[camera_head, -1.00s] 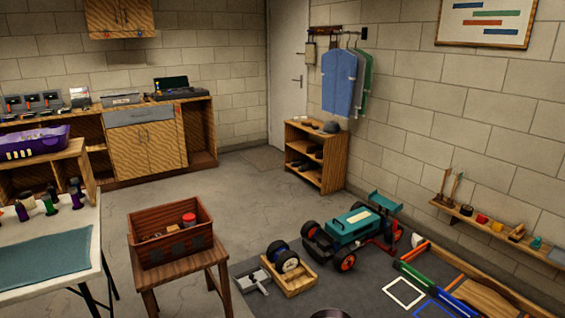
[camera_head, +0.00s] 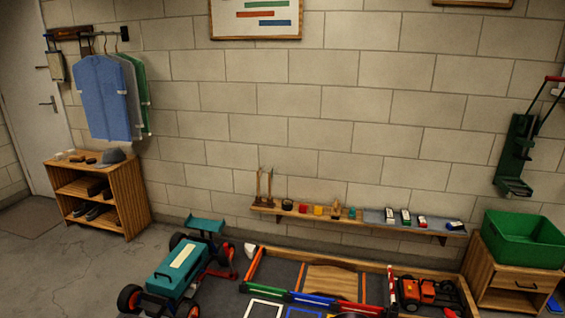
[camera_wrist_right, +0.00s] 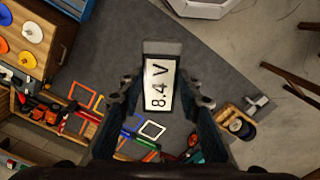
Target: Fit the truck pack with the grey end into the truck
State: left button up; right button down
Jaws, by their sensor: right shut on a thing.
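My right gripper (camera_wrist_right: 160,92) is shut on a pack (camera_wrist_right: 158,82) with a white label reading "8.4 V". The pack's grey end (camera_wrist_right: 162,47) points away from the gripper, toward the top of the right wrist view. The pack is held in the air above the floor. An orange-red truck (camera_head: 428,292) stands inside the low-walled track area at the lower right of the head view. It also shows small at the left of the right wrist view (camera_wrist_right: 40,111), well apart from the pack. Neither gripper shows in the head view.
A teal buggy (camera_head: 174,272) stands on the floor left of the track. A wall shelf (camera_head: 370,222) holds several small items, including coloured-ended packs. A green bin (camera_head: 522,240) sits on a wooden cabinet (camera_head: 518,292) at right. Open floor (camera_head: 60,270) lies at left.

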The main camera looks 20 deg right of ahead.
aim_at(443, 298)
jog(key=i+l+z, duration=0.2)
jog(key=i+z, duration=0.55)
jog(key=i, duration=0.2)
jog(key=i+j+z, duration=0.15)
jog(key=i+z, duration=0.25)
jog(key=i+l, duration=0.2)
jog(key=i, duration=0.35)
jog(key=i+l+z, duration=0.15)
jog(key=i, duration=0.4)
jog(key=i+l, duration=0.15)
jog(key=i, duration=0.4)
jog(key=i+l+u, duration=0.1)
jog(key=i+l, duration=0.15)
jog(key=i, duration=0.1)
